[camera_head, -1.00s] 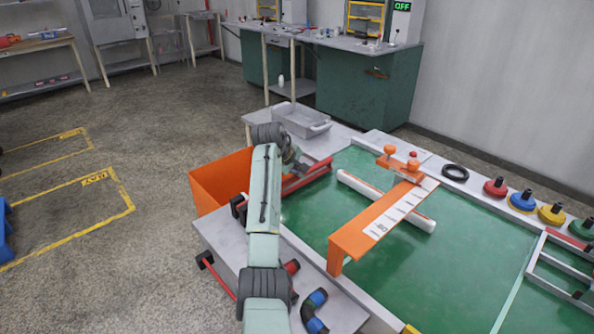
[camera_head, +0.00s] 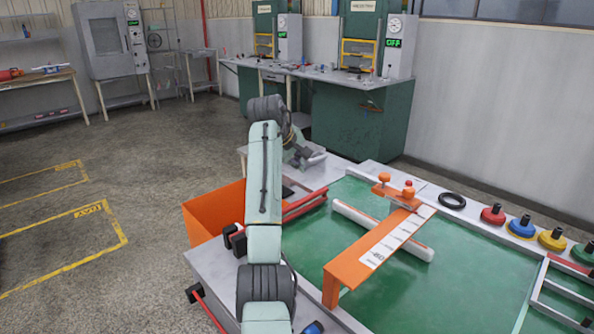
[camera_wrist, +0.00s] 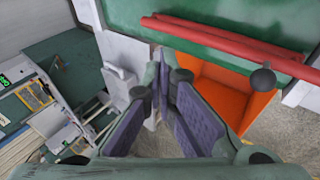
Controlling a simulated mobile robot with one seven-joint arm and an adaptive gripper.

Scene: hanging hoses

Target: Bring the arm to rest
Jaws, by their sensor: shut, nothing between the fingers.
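My arm (camera_head: 263,185) reaches up and away in the head view, bent over at its far wrist joint. My gripper (camera_head: 305,158) hangs from that end in front of the grey tray, small and partly hidden by the arm. In the wrist view my gripper (camera_wrist: 162,75) shows its purple-padded fingers, shut and with nothing held. The fingers are in the air, apart from the table and the objects below.
An orange bin (camera_head: 212,215) stands left of the arm. The green-topped table (camera_head: 440,280) carries an orange gauge (camera_head: 385,245), a white tube (camera_head: 350,217) and red hoses (camera_wrist: 220,40). A grey tray (camera_head: 315,163) is behind the gripper. Floor at left is open.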

